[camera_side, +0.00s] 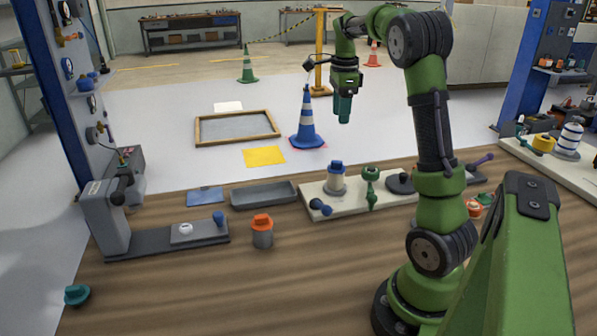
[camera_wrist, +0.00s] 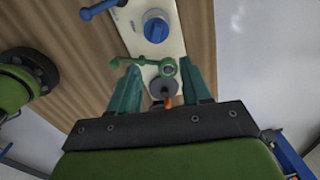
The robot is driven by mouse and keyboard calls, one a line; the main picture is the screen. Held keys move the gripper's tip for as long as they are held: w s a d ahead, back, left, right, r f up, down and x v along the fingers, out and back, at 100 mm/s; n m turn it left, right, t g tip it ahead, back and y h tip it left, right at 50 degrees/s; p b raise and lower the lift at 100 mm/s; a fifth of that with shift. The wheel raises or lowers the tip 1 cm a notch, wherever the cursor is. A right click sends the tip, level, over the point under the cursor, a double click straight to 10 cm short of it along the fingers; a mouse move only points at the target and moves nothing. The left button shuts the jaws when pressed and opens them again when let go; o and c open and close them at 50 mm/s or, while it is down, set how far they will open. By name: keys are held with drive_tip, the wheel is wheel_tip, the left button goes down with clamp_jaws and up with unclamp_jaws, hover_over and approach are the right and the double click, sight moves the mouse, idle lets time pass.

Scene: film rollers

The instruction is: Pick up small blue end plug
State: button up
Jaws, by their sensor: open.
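Several small blue parts show in the side view, and I cannot tell for sure which is the end plug. A small blue plug (camera_side: 218,218) stands at the right end of a grey base plate. A blue double-ended piece (camera_side: 320,207) lies at the front left of a pale board; a blue piece (camera_wrist: 97,9) also shows at the top of the wrist view. A grey cylinder with a blue cap (camera_side: 336,178) stands on the board, also in the wrist view (camera_wrist: 156,27). My gripper (camera_side: 344,118) hangs high beyond the board, its teal fingers (camera_wrist: 160,68) apart and empty.
The pale board (camera_side: 309,188) also carries a green valve-like part (camera_side: 370,185) and a dark disc (camera_side: 400,183). An orange-capped grey cylinder (camera_side: 262,232) and an empty grey tray (camera_side: 263,195) stand left of it. A teal knob (camera_side: 77,295) lies front left. The front wood surface is mostly clear.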

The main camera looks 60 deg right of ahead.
wheel_tip(320, 180, up, 2)
drive_tip(key=m, duration=0.5)
hover_over(337, 161)
wheel_tip(337, 161, down, 11)
drive_tip(key=shift+s+f, duration=0.1)
drive_tip(key=shift+f, duration=2.75)
clamp_jaws()
